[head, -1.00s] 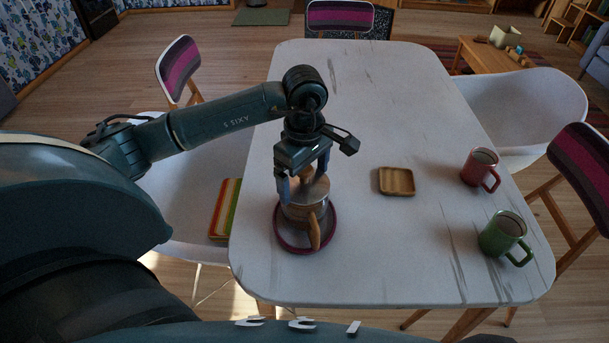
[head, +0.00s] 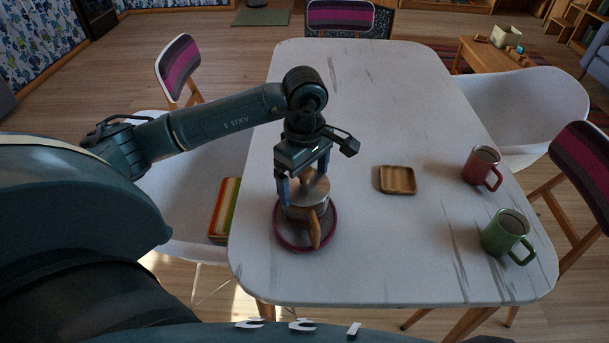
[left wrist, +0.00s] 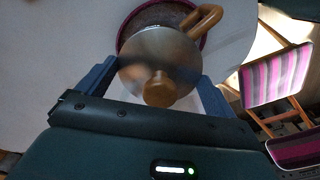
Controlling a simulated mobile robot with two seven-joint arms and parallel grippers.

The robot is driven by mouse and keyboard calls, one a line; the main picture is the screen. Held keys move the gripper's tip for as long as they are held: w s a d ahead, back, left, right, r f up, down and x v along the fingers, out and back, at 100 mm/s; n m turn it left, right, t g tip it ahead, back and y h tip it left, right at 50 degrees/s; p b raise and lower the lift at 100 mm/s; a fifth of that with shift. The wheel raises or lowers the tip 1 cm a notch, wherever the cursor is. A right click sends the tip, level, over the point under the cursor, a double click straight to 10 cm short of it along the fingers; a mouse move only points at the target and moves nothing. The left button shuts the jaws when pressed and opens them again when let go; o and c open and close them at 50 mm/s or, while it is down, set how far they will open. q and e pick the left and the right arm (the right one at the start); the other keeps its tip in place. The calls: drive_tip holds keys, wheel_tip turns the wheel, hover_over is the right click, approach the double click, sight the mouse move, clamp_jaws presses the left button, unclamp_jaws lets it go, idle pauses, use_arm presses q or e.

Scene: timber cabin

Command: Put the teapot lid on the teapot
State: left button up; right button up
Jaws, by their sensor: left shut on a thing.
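The teapot (head: 302,209) stands on a round dark red mat (head: 280,232) near the front left of the table. Its wooden handle (head: 315,230) points toward me and also shows in the left wrist view (left wrist: 205,20). The lid (left wrist: 150,55) is a shiny metal disc with a wooden knob. My left gripper (head: 303,190) points down over the teapot, shut on the lid, one finger on each side; the fingers also show in the left wrist view (left wrist: 158,88). The lid is over the pot's top and hides its opening. I cannot tell whether it rests on the rim. My right gripper is not in view.
An empty square wooden tray (head: 397,180) lies right of the teapot. A red mug (head: 480,167) and a green mug (head: 503,234) stand at the right edge. A striped book-like item (head: 224,211) is by the left edge. The table's far part is clear.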

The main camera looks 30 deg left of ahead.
use_arm(q)
drive_tip(key=shift+f, duration=0.15)
drive_tip(key=o, duration=0.7)
drive_tip(key=shift+c, duration=0.2)
drive_tip(key=shift+r, duration=0.2)
wheel_tip(320, 180, up, 13)
drive_tip(key=shift+f, duration=0.1)
